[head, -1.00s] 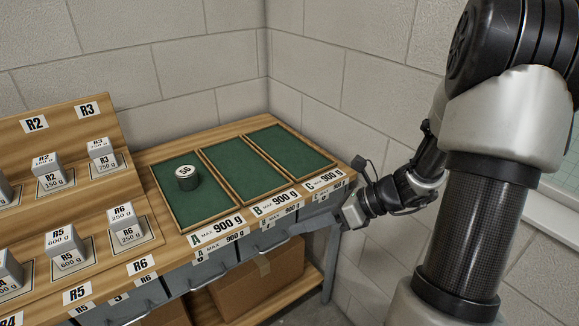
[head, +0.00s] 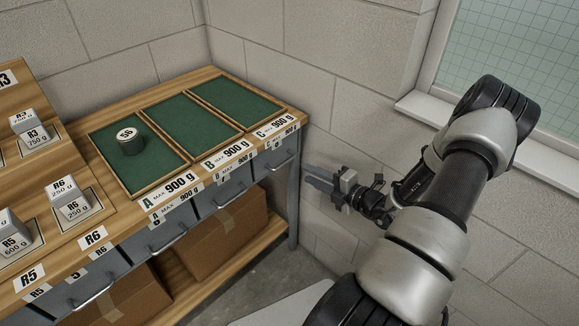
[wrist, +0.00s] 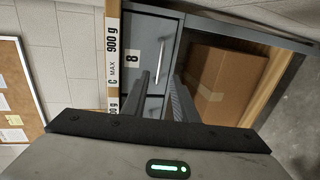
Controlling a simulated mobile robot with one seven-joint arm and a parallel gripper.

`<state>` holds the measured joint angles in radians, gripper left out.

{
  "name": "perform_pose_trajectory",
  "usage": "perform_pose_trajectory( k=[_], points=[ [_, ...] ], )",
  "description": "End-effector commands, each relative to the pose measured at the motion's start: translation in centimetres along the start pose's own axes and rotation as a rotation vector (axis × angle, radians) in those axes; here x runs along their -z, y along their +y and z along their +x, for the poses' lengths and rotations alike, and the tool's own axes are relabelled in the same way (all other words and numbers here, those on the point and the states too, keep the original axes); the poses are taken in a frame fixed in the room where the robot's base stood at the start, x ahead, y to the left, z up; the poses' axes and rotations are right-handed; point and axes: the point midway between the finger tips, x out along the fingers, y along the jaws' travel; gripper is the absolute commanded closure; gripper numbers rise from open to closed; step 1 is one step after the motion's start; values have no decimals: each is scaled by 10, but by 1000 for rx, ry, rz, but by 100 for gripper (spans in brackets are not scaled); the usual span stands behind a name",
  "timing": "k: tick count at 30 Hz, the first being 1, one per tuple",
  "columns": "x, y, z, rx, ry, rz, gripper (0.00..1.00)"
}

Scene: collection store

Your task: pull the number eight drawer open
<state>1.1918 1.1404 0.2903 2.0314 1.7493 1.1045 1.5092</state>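The number eight drawer (wrist: 133,52) is a grey drawer with a black 8 on a white plate and a light bar handle (wrist: 160,62), in the wrist view. It appears closed. In the head view it is the right-hand grey drawer (head: 268,162) below the C label; its number cannot be read there. My gripper (head: 308,176) is right of the bench's front right corner in the head view, fingers pointing left. In the wrist view my gripper (wrist: 161,76) has its fingers apart, with nothing between them. The handle appears ahead of the fingertips; I see no contact.
The bench carries green trays A (head: 112,152), B (head: 178,108) and C (head: 238,88); a round weight marked 56 (head: 130,143) sits in tray A. A cardboard box (head: 222,240) stands on the lower shelf. A grey bench leg (head: 293,205) is close to my gripper. A wall and window are at right.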

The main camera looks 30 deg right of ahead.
Motion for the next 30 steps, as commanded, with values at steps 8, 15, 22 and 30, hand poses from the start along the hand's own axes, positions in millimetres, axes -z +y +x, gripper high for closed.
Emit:
perform_pose_trajectory(
  k=[8,15,22,30],
  points=[
    [1,-2,61,0,4,-3,74],
    [1,-1,93,1,2,-2,74],
    [0,0,101,1,1,-2,74],
    [0,0,101,1,1,-2,89]
  ],
)
